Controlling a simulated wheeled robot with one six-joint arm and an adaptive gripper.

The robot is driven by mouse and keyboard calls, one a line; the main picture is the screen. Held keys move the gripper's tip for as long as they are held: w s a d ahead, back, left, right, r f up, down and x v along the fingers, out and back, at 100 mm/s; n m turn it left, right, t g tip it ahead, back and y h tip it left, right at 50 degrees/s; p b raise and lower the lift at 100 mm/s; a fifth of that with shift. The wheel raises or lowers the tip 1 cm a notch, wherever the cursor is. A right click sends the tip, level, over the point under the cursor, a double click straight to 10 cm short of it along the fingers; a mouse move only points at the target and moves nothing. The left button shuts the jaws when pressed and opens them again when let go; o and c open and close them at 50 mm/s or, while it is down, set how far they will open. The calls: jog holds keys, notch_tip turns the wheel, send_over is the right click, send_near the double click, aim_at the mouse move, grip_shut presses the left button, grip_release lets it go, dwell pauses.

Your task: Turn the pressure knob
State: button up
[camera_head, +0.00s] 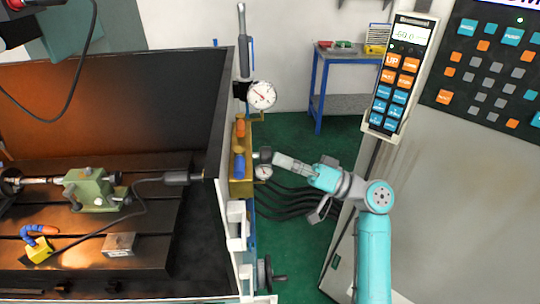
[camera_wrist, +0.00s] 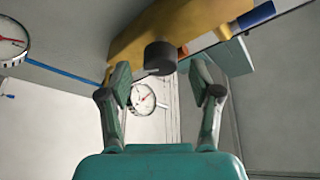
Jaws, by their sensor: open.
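The pressure knob (camera_wrist: 160,57) is a dark round cylinder under a yellow-orange block (camera_wrist: 180,25) in the wrist view. In the head view, the knob (camera_head: 265,154) is small and dark, just right of the yellow block (camera_head: 240,175). My gripper (camera_wrist: 161,78) is open in the wrist view, with one finger on each side of the knob in the picture. I cannot tell whether either finger touches it. In the head view, my gripper (camera_head: 277,160) is close to the knob's right side. A white dial gauge (camera_wrist: 144,98) shows between the fingers, beyond the knob.
Another dial gauge (camera_head: 262,95) sits above the block. Orange (camera_head: 240,128) and blue (camera_head: 239,163) parts stand on the block. Black hoses (camera_head: 285,200) run below my gripper. A handheld control panel (camera_head: 398,75) and a blue bench (camera_head: 345,75) stand further right.

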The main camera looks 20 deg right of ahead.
jog(key=v, duration=0.8)
jog(key=shift+s+d, duration=0.15)
jog(key=shift+d, duration=0.1)
jog(key=shift+f, duration=0.15)
jog(key=s+a+f+m+t+h, duration=0.1)
jog(key=s+a+f+m+h, duration=0.2)
jog(key=f, duration=0.4)
jog(key=a+f+m+t+h, duration=0.1)
jog(key=a+f+m+h, duration=0.2)
jog(key=f, duration=0.5)
jog(key=s+a+f+m+t+h, duration=0.1)
jog(key=s+a+f+m+h, duration=0.15)
jog(key=f+h, duration=0.35)
jog(key=s+f+m+g+h, duration=0.15)
jog(key=s+f+h, duration=0.25)
jog(key=s+f, duration=0.55)
jog(key=s+r+n, duration=0.3)
jog(key=s+r, duration=0.2)
jog(key=s, duration=0.5)
jog(key=s+r+n+h, duration=0.1)
jog(key=s+r+n, duration=0.3)
jog(key=s, duration=0.7)
jog(key=shift+s+a+r+n+t, duration=0.15)
jog(key=shift+a+r+n+t, duration=0.3)
jog(key=shift+r, duration=0.4)
